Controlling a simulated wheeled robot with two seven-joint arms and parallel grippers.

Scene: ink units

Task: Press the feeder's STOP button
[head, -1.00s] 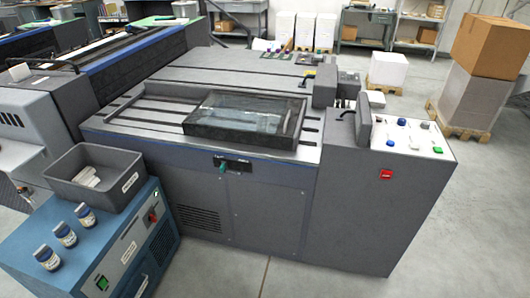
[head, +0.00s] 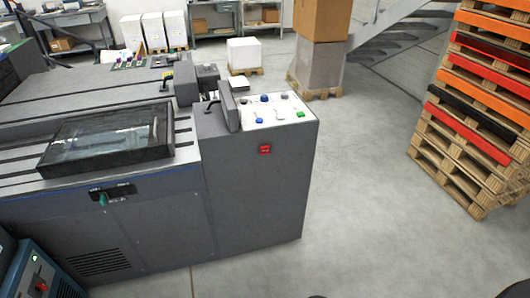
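A large grey machine (head: 120,235) fills the left and middle of the head view. At its right end stands a grey cabinet (head: 262,200) with a sloped white control panel (head: 279,123). The panel carries blue buttons (head: 260,121), a green button (head: 300,114) and smaller dark controls. A red square control (head: 265,149) sits on the cabinet's front face below the panel. No STOP lettering is readable, so I cannot tell which control is the feeder's STOP button. Neither of my grippers is in view.
A blue unit (head: 30,272) with a red control (head: 37,286) is cut off at the lower left. Stacked pallets (head: 475,110) stand at the right. A cardboard box (head: 321,18) on a grey stack stands behind. The floor (head: 370,200) between cabinet and pallets is clear.

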